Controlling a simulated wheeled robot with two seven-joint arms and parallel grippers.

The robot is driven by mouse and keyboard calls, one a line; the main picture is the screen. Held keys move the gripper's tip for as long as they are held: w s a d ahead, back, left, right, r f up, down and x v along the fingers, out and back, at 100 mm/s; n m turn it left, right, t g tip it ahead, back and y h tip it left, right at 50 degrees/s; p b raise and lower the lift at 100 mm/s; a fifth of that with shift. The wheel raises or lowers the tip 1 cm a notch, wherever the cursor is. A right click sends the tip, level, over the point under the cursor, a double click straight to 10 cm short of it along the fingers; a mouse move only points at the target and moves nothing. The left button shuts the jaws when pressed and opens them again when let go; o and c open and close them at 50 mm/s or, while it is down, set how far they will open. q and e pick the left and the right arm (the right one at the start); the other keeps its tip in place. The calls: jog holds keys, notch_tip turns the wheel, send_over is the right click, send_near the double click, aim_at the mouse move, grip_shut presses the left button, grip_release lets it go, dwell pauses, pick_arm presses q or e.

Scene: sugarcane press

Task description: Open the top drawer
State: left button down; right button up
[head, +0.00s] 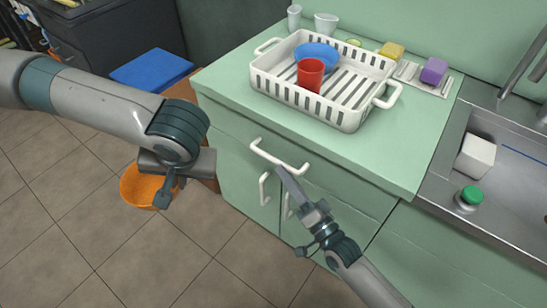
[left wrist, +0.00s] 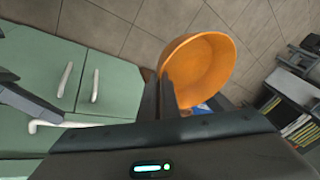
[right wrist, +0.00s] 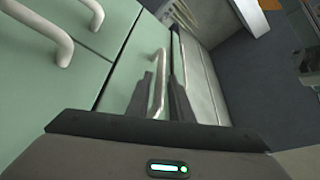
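The green top drawer (head: 327,188) looks closed, flush with the cabinet front. Its white bar handle (head: 280,158) is on the front, and I see it in the right wrist view (right wrist: 158,85). My right gripper (head: 283,175) is at this handle. In the right wrist view, its two dark fingers (right wrist: 160,95) are a little apart, with the bar between them; firm contact is not clear. My left gripper (head: 167,192) hangs away from the cabinet, above an orange bin. Its fingers (left wrist: 161,95) look together and empty.
Two vertical white door handles (head: 264,189) sit below the drawer. A white dish rack (head: 345,122) with a red cup and blue bowl stands on the counter. The orange bin (head: 135,187) is on the floor at left. A sink (head: 515,180) lies at right. Floor in front is clear.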

aim_at(274, 159)
jog(key=shift+x, duration=3.15)
jog(key=shift+c, duration=0.3)
grip_shut()
